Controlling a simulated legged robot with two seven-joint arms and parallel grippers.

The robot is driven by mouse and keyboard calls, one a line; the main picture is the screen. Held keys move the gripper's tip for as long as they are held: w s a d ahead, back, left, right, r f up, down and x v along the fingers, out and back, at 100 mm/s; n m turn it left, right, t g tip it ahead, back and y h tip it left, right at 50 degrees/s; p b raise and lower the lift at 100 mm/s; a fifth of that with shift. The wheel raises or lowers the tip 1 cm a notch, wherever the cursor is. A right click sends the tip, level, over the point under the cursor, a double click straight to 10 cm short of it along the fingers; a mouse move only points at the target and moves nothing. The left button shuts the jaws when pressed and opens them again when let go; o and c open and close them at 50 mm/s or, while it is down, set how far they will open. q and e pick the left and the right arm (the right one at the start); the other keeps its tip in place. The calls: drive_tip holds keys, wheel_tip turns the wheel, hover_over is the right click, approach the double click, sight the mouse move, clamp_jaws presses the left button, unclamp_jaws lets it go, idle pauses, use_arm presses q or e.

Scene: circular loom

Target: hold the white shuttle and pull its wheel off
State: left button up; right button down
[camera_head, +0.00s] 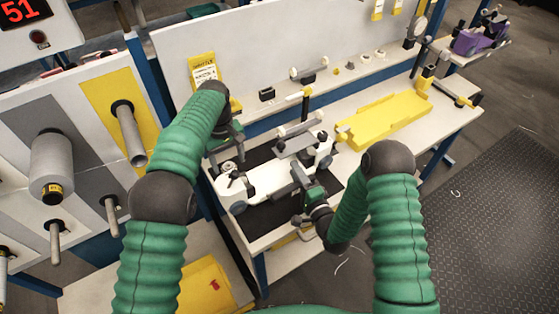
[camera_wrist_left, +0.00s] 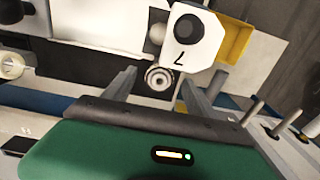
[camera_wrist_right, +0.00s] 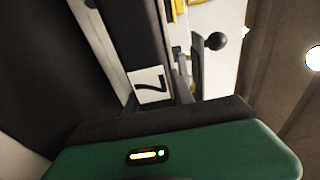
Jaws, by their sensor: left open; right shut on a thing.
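The white shuttle (camera_head: 266,177) lies on a black mat on the bench, its long body running from lower left to upper right. It carries a "7" mark, seen in the left wrist view (camera_wrist_left: 195,45) and the right wrist view (camera_wrist_right: 153,86). My right gripper (camera_head: 300,176) is shut on the shuttle's body from the near side. A small round wheel (camera_wrist_left: 158,78) sits by the shuttle's left end; it also shows in the head view (camera_head: 229,168). My left gripper (camera_head: 226,152) is open, its fingers on either side of the wheel in the left wrist view. Contact cannot be told.
A yellow tray (camera_head: 385,122) lies on the bench to the right. A dark post with a yellow-tipped arm (camera_head: 304,104) stands behind the shuttle. A panel with spools and pegs (camera_head: 52,166) is at the left. Small parts line the back of the bench.

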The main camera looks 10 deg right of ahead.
use_arm(q)
drive_tip(key=shift+f, duration=1.3)
clamp_jaws()
